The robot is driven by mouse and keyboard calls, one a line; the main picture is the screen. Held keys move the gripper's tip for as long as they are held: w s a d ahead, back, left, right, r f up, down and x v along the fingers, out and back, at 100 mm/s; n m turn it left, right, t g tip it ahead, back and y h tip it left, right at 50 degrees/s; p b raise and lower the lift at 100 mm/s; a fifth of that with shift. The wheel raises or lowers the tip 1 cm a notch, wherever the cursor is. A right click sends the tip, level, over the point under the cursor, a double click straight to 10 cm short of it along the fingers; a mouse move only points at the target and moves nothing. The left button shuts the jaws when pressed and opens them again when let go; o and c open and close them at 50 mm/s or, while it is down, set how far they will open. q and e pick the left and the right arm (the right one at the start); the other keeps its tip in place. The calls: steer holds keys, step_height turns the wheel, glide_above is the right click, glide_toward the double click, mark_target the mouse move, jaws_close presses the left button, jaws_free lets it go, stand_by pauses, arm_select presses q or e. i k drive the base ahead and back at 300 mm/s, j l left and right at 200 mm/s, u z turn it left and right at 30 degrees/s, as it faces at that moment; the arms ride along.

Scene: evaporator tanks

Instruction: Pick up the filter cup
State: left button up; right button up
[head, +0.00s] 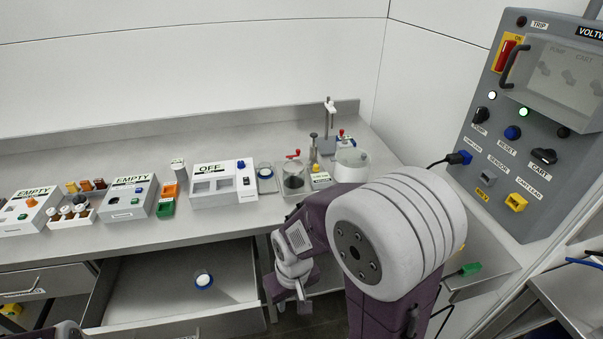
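My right gripper (303,295) points down in front of the bench, right of the drawer and apart from both items. Its fingers are small and partly hidden, so its opening is unclear. My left gripper is not clearly visible; only a dark grey part shows at the bottom left edge.
A control panel (530,120) stands at the right. The drawer is largely bare around the cup. My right arm covers the bench's right front.

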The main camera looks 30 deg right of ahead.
mark_target(202, 278)
steer(key=i+j, duration=0.1)
steer(key=j, duration=0.55)
steer(key=i+j+z, duration=0.1)
steer(key=j, duration=0.55)
steer(key=i+j, duration=0.1)
steer(key=j, duration=0.5)
steer(key=z, duration=0.05)
